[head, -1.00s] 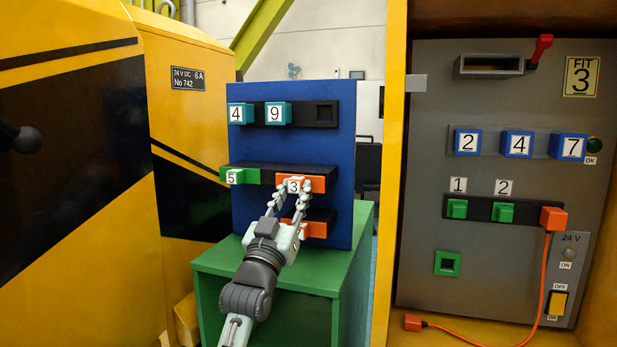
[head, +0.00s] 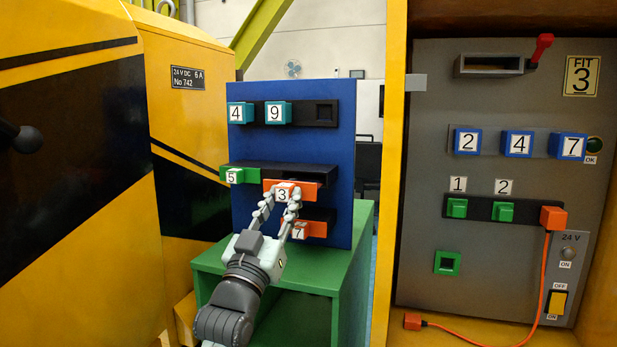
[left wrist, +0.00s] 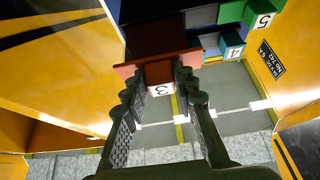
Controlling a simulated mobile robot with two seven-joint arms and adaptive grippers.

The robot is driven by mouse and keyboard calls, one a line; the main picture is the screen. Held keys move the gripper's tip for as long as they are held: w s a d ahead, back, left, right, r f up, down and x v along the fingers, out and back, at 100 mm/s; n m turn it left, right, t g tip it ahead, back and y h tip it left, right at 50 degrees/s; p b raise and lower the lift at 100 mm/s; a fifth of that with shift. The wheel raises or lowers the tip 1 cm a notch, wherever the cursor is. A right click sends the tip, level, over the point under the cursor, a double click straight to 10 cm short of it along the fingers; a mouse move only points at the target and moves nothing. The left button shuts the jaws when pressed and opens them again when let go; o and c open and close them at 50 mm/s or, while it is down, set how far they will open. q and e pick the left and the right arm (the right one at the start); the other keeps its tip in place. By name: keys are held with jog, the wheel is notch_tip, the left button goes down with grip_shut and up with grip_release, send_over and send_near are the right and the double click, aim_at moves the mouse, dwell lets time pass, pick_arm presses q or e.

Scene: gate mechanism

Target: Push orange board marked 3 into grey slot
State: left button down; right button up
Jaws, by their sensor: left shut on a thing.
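The orange board marked 3 (head: 306,190) is between the fingers of my left gripper (head: 279,194), which is shut on its small numbered block. It is just in front of and below the middle black holder (head: 305,175) on the blue rack. In the left wrist view the orange board (left wrist: 130,71) shows with its 3 upside down, between the fingertips (left wrist: 160,80). The grey slot (head: 488,65) is a dark opening at the top of the grey panel on the right, with nothing seen in it. My right gripper is not in view.
The blue rack (head: 343,125) also holds the green 5 (head: 240,175), teal 4 and 9 blocks, and an orange board marked 7 (head: 316,229) below. A yellow post (head: 395,150) stands between rack and panel. A red lever (head: 541,48) sits beside the slot; an orange cable (head: 543,280) hangs lower.

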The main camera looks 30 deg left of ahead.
pick_arm(q)
jog(key=shift+s+d, duration=0.2)
jog(key=shift+s, duration=0.65)
jog(key=shift+s+d, duration=0.25)
jog(key=shift+s, duration=0.65)
jog(key=shift+s+d, duration=0.2)
jog(key=shift+s, duration=0.65)
